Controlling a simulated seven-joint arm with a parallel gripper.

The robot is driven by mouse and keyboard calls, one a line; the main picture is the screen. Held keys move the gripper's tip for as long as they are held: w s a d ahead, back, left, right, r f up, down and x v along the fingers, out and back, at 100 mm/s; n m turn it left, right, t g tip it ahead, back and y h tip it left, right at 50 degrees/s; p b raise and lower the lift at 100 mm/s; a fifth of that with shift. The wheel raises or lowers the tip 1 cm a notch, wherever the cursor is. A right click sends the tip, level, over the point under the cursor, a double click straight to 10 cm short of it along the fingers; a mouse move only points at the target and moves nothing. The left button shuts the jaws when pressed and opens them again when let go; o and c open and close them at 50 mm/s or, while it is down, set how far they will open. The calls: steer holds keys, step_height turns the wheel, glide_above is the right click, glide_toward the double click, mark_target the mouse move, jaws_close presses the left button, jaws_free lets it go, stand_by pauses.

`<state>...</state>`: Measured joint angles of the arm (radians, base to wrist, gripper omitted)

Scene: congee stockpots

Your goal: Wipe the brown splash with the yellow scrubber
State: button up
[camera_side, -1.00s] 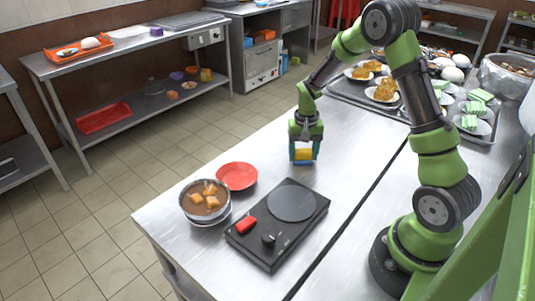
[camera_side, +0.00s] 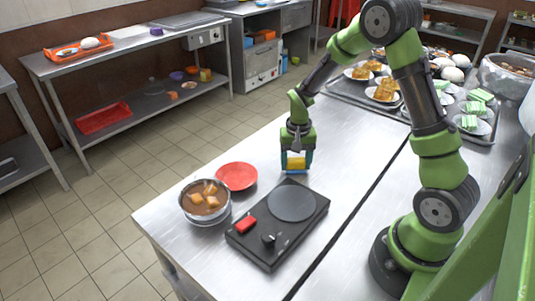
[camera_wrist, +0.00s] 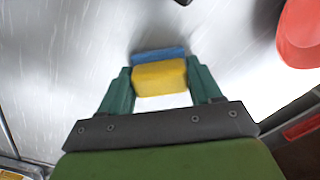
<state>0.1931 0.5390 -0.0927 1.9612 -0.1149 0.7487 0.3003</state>
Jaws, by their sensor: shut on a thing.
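My gripper (camera_side: 295,162) is shut on the yellow scrubber (camera_wrist: 160,78), which has a blue layer on its far side. The scrubber also shows in the side view (camera_side: 295,158), between the fingers and low over the steel counter (camera_side: 345,140). I cannot tell whether it touches the counter. In the wrist view the green fingers (camera_wrist: 160,90) stand on either side of it. I see no brown splash in either view now; the arm or gripper may hide it.
A red plate (camera_side: 237,176) and a pot of brown broth with cubes (camera_side: 206,202) stand left of my gripper. A black hot plate (camera_side: 278,223) lies close in front. Trays of food (camera_side: 340,92) are at the back right. The counter behind my gripper is clear.

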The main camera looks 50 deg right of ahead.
mark_target(289, 167)
steer(key=a, duration=0.3)
steer(key=shift+a, duration=0.15)
steer(key=shift+d, duration=4.7)
steer(key=r, duration=0.2)
steer(key=shift+d+r, duration=0.3)
steer(key=shift+r, duration=2.85)
